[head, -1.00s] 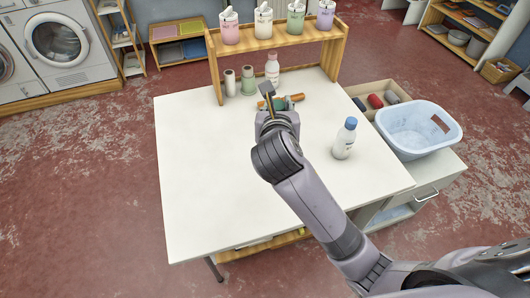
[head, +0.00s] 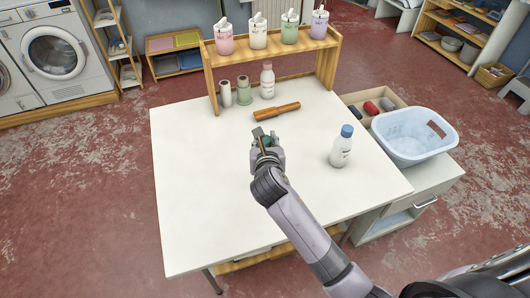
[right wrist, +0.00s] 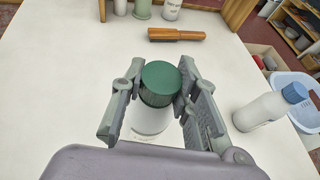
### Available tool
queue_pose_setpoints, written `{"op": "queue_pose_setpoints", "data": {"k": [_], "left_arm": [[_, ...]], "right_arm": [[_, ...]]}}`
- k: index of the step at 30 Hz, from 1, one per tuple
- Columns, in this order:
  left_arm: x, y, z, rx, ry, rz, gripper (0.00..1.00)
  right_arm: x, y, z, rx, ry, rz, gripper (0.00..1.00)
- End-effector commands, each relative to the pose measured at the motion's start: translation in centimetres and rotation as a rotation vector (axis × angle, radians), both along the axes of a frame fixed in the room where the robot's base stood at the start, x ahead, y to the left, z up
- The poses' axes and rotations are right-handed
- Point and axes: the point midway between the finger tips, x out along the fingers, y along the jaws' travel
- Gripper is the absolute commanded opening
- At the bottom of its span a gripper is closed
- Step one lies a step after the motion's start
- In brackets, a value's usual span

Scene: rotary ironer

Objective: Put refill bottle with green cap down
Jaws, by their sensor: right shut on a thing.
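The refill bottle with the green cap (right wrist: 160,84) is between the fingers of my right gripper (right wrist: 154,95) in the right wrist view. Its cap is dark green and its body below is white. In the head view, my right gripper (head: 264,143) is over the middle of the white table (head: 200,200) and hides most of the bottle. The fingers are closed around the bottle, which looks upright. I cannot tell whether its base touches the table. My left gripper is not in view.
A blue-capped bottle (head: 341,147) stands to the right. A wooden-handled brush (head: 277,112) lies behind the gripper. A pink-capped bottle (head: 267,81) and two spools stand under the wooden shelf (head: 272,47). A blue basket (head: 414,135) is at right. The table's left and front are clear.

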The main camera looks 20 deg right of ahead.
Motion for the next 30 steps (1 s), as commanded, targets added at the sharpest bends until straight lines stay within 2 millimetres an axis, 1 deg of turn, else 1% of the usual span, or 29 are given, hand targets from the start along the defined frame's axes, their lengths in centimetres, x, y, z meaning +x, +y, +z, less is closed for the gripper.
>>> {"op": "queue_pose_setpoints", "data": {"k": [6,9,21,22,30], "left_arm": [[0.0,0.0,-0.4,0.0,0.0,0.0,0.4],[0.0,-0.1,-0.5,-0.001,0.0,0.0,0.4],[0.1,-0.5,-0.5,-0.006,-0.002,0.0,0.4],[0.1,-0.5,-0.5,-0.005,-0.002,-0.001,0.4],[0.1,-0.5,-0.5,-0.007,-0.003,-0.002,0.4]], "right_arm": [[-0.1,0.0,-3.2,0.0,0.004,-0.002,0.0],[-0.1,0.0,-4.2,0.0,0.003,0.0,0.0],[0.0,0.0,-4.7,-0.001,0.001,0.0,0.0],[0.0,0.0,-4.7,0.0,0.002,0.0,0.29],[0.0,0.0,-4.7,0.0,0.001,0.0,0.47]]}}
